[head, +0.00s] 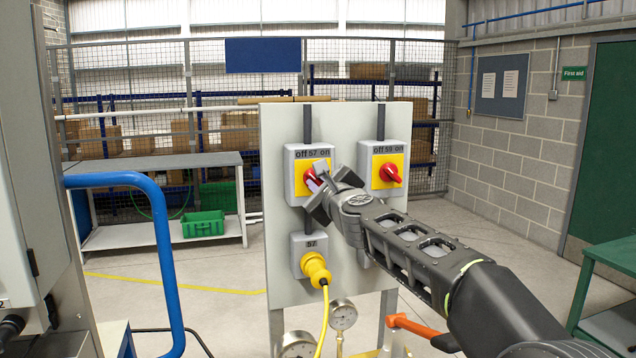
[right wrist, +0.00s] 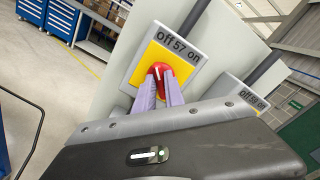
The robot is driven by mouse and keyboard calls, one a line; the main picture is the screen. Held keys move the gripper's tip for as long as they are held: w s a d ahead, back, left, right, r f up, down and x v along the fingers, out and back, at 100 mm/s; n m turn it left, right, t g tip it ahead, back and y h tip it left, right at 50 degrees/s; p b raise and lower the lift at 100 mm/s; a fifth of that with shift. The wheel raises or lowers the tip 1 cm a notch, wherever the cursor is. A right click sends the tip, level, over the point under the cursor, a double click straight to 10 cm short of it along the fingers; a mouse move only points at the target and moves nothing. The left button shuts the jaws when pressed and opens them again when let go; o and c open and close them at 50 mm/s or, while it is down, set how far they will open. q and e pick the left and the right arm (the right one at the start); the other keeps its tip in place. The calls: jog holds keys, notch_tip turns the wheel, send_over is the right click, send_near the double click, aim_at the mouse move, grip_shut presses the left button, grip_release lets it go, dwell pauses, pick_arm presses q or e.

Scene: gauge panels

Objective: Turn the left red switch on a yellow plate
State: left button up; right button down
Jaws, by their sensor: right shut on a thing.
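The left red switch (head: 312,181) sits on a yellow plate (head: 301,187) labelled "off 57 on", on a grey box on the upright panel. My right gripper (head: 318,180) is at this switch and partly covers it. In the right wrist view the two fingers (right wrist: 158,88) are shut on the red knob (right wrist: 159,73), one on each side. The knob's white mark leans slightly from upright in that tilted view. My left gripper is not in view.
Below the left switch, a yellow plug (head: 315,268) with a yellow cable is in a socket marked 57. Gauges (head: 342,314) and an orange-handled valve (head: 415,326) are lower down. A blue rail (head: 165,250) stands at left; a bench (head: 150,163) is behind.

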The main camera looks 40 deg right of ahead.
jog(key=shift+m, duration=0.5)
jog(key=m, duration=0.3)
jog(key=shift+m+b, duration=0.3)
jog(key=m, duration=0.6)
jog(key=m+b, duration=0.1)
jog(key=m, duration=0.2)
jog(key=shift+s+d, duration=0.1)
jog(key=shift+d, duration=0.15)
jog(key=m, duration=0.4)
jog(key=shift+d+b, duration=0.1)
jog(key=shift+b, duration=0.2)
jog(key=shift+m, duration=0.3)
jog(key=c, duration=1.4)
grip_release()
jog(key=shift+c, duration=0.2)
